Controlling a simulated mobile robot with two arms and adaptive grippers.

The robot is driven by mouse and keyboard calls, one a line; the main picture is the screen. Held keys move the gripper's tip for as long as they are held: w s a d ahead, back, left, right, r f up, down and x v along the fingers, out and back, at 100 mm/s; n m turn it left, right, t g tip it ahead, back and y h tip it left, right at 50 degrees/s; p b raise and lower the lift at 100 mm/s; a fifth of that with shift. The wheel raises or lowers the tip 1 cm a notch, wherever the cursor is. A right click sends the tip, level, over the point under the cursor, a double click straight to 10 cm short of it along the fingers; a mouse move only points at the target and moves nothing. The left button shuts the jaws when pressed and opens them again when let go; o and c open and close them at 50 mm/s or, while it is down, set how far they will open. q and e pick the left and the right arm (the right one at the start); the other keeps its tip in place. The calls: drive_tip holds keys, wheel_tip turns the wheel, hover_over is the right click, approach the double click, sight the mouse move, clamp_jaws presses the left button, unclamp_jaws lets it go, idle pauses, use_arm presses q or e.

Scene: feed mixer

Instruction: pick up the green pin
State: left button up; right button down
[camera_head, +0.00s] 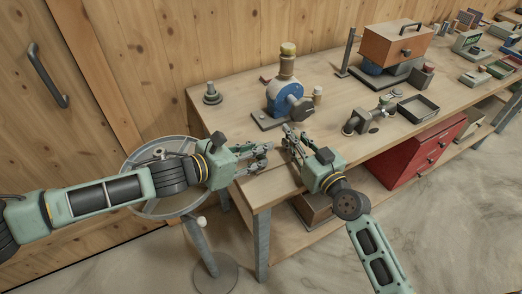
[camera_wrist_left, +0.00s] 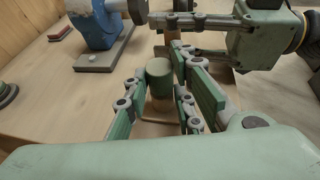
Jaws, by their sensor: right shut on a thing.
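The green pin (camera_wrist_left: 160,78) is a short, upright green cylinder in the left wrist view, with a brownish part below it. My left gripper (camera_wrist_left: 158,112) is open, with its fingers on either side of the pin; contact cannot be made out. In the head view my left gripper (camera_head: 268,155) is at the table's near left corner, and the pin is too small to tell. In the left wrist view my right gripper (camera_wrist_left: 185,24) is shut on a brown peg (camera_wrist_left: 179,32), whose ends are partly hidden.
A blue machine (camera_head: 286,97) stands on the wooden table (camera_head: 235,125) behind the grippers. A dark tray (camera_head: 418,108) and a metal fitting (camera_head: 357,122) lie to the right. A round ring-topped stand (camera_head: 140,158) is beside the table under my left arm.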

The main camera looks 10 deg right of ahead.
use_arm(q)
drive_tip(key=shift+w+a, duration=0.1)
drive_tip(key=shift+w, duration=0.05)
clamp_jaws()
wheel_tip(320, 180, up, 10)
idle(0.4)
drive_tip(key=shift+o, duration=0.3)
unclamp_jaws()
clamp_jaws()
